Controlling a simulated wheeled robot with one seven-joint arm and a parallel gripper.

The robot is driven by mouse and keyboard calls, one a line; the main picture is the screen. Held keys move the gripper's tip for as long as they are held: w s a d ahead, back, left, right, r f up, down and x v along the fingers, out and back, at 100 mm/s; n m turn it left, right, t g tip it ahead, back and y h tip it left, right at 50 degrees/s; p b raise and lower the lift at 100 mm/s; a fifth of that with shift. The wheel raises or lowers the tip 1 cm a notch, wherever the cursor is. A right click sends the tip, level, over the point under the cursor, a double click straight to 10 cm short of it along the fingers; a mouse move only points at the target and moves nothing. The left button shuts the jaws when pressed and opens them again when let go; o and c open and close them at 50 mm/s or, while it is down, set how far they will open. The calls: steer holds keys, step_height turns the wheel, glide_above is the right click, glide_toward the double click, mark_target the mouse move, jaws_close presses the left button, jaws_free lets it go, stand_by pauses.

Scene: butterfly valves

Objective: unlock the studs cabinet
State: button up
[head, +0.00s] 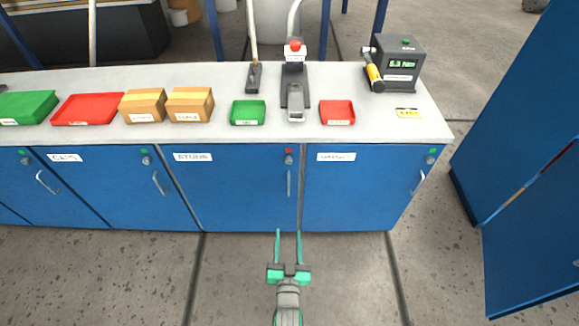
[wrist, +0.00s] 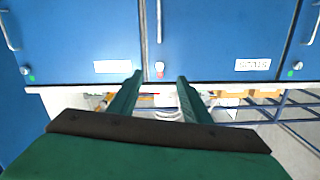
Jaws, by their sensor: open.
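The studs cabinet (head: 240,195) is a blue door under the counter with a white label reading STUDS (head: 192,157). Near its upper right corner is a small round grey lock knob (head: 289,161) with a red marker (head: 289,151) above it. A vertical bar handle (head: 289,183) is below the knob. The wrist view is upside down; there the lock knob (wrist: 160,65) and red marker (wrist: 160,75) appear between my fingertips in the picture. My gripper (head: 288,233) is open and empty, in front of the cabinet and apart from it, lower than the knob in the head view.
Neighbouring doors have green markers (head: 432,151) by their knobs and angled handles. The counter (head: 60,80) above holds trays, cardboard boxes (head: 190,104), a press-like device (head: 295,80) and a meter (head: 400,62). A tall blue cabinet (head: 520,120) stands right. The floor before the doors is clear.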

glide_toward(289, 162)
steer(key=s, duration=0.2)
steer(key=shift+m+t, duration=0.4)
steer(key=shift+w+f, duration=0.1)
steer(key=shift+w, duration=2.4)
steer(key=shift+w+f, duration=0.15)
steer(key=shift+w, duration=2.35)
steer(key=shift+c, duration=0.6)
steer(key=c, duration=0.9)
